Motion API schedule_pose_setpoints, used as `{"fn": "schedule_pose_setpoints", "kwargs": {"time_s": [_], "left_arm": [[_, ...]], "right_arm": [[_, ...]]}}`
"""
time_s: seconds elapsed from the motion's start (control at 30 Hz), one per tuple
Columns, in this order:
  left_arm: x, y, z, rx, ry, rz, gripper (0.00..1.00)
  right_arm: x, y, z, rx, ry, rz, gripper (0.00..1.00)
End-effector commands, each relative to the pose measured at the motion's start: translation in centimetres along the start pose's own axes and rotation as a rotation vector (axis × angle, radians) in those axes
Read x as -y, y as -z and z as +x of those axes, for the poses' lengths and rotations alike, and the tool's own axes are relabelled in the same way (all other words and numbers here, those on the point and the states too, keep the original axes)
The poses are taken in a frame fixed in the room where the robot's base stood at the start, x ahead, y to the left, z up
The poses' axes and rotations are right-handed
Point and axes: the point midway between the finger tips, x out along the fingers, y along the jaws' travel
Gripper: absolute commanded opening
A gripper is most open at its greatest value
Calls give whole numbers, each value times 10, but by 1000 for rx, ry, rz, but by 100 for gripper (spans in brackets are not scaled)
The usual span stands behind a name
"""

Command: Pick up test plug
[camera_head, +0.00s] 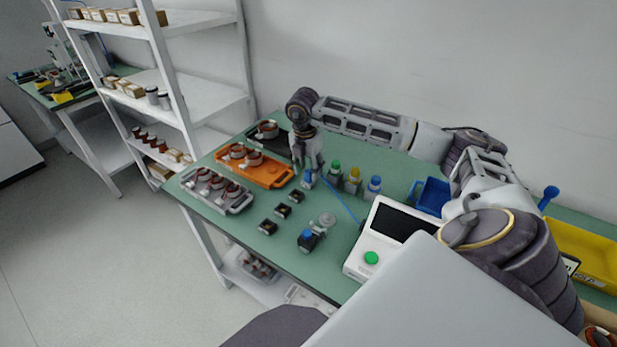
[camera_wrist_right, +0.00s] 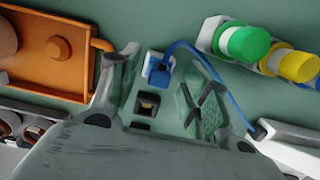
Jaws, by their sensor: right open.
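The test plug (camera_head: 308,179) is a small blue plug with a blue cable, set at a light holder on the green table. In the right wrist view the blue plug (camera_wrist_right: 159,75) shows between and just beyond the fingers, its cable curving to the right. My right gripper (camera_head: 307,165) points down directly above the plug. It is open, with a finger on each side of the plug in the wrist view (camera_wrist_right: 158,95); contact cannot be told. My left gripper is not in view.
Green (camera_head: 335,171), yellow (camera_head: 353,178) and blue (camera_head: 374,186) capped items stand close right of the plug. An orange tray (camera_head: 262,177) lies left. Small black sockets (camera_head: 282,211) sit in front. A white tester (camera_head: 371,259) stands nearer right.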

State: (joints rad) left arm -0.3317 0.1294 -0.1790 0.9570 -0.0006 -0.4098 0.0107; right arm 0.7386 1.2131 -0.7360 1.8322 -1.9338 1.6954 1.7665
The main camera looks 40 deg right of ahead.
Motion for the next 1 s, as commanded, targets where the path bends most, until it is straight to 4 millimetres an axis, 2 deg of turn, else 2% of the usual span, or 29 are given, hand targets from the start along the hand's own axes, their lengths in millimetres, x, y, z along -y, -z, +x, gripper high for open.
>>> {"fn": "schedule_pose_setpoints", "kwargs": {"time_s": [0.2, 0.7, 1.0], "left_arm": [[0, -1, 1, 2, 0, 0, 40], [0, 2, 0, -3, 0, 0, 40], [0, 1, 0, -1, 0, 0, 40]], "right_arm": [[0, 0, 18, 1, 0, 0, 46], [0, 0, 19, 1, -1, 0, 46], [0, -1, 19, 1, -1, 0, 8]]}}
